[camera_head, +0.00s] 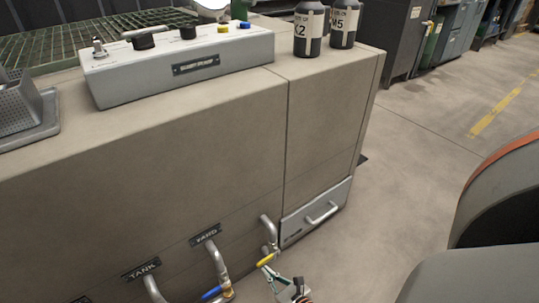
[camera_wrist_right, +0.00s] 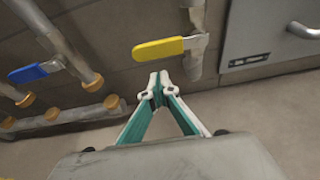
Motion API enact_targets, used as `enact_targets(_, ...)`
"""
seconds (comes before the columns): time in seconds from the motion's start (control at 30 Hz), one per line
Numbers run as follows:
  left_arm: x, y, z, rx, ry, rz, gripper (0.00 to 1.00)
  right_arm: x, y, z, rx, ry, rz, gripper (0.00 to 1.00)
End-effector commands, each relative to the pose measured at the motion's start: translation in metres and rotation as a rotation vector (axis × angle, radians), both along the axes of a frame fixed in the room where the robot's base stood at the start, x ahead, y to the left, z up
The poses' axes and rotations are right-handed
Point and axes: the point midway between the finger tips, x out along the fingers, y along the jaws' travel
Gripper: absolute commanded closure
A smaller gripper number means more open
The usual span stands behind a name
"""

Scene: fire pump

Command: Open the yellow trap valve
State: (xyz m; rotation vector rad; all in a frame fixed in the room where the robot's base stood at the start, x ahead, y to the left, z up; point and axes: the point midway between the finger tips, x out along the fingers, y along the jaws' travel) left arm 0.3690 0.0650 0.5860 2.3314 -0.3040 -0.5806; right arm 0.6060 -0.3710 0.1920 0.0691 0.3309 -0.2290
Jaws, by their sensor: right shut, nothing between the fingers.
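The yellow trap valve handle (camera_head: 265,260) sits on a grey pipe low on the beige cabinet front, near the right end. In the right wrist view the yellow handle (camera_wrist_right: 160,48) points left from its pipe, roughly level. My right gripper (camera_head: 271,272) is just below the handle in the head view. In the wrist view the right gripper (camera_wrist_right: 164,86) has its green-and-white fingers closed together at the tips, with nothing between them. A small gap shows between fingertips and handle in that view; whether they touch is unclear. My left gripper is out of view.
A blue valve handle (camera_wrist_right: 36,71) is on the neighbouring pipe to the left. A grey drawer (camera_head: 316,212) with a bar handle is to the right. A control box (camera_head: 180,65) and two dark bottles (camera_head: 310,30) stand on the cabinet top. Floor to the right is open.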

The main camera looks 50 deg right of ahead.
Motion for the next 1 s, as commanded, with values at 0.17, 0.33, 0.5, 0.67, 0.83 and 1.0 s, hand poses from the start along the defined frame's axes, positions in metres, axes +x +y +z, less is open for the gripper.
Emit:
enact_targets(0.17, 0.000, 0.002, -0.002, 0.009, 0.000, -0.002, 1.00, -0.001, 0.000, 0.013, 0.002, 0.000, -0.002, 1.00)
enact_targets(0.33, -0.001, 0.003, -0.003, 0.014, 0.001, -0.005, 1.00, -0.001, -0.001, 0.020, 0.001, 0.000, -0.001, 1.00)
enact_targets(0.5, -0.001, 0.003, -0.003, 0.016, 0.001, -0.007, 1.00, -0.001, -0.001, 0.022, -0.001, 0.001, 0.000, 1.00)
enact_targets(0.67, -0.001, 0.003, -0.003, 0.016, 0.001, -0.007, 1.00, -0.001, -0.001, 0.022, -0.001, 0.001, 0.000, 1.00)
enact_targets(0.83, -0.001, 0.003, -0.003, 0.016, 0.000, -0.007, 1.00, -0.002, -0.001, 0.022, -0.001, 0.000, 0.000, 1.00)
enact_targets(1.0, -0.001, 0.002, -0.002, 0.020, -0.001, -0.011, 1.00, -0.009, 0.000, 0.025, 0.000, 0.000, 0.000, 1.00)
